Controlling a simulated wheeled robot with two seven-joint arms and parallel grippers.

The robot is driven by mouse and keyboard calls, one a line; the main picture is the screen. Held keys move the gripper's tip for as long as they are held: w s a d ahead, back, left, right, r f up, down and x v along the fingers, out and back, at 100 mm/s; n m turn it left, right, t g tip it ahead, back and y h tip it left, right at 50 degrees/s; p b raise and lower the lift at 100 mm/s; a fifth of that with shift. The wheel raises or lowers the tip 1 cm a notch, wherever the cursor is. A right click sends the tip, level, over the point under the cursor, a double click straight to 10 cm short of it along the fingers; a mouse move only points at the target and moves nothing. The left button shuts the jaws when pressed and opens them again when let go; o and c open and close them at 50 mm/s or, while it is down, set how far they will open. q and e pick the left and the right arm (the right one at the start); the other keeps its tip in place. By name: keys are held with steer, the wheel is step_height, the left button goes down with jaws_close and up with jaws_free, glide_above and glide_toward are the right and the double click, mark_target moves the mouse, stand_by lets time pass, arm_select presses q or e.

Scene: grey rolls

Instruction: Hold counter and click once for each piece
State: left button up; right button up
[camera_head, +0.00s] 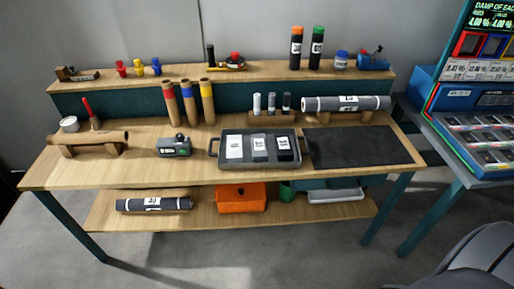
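A small dark grey device (174,147) with a knob on top and a green patch on its front sits on the table left of centre; it looks like the counter. A grey tray (213,148) to its right holds three flat labelled pieces: a white one (235,147), a grey one (259,149) and a black one (284,149). A grey roll (345,103) lies on a wooden stand at the back right. Another dark grey roll (153,204) lies on the lower shelf. Neither of my grippers is in view.
A black mat (362,147) lies bare on the right of the table. A brown roll (88,139) rests on a stand at left. Coloured tubes (187,103) stand behind the device. An orange box (240,197) is on the lower shelf. A display machine (470,100) stands at right.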

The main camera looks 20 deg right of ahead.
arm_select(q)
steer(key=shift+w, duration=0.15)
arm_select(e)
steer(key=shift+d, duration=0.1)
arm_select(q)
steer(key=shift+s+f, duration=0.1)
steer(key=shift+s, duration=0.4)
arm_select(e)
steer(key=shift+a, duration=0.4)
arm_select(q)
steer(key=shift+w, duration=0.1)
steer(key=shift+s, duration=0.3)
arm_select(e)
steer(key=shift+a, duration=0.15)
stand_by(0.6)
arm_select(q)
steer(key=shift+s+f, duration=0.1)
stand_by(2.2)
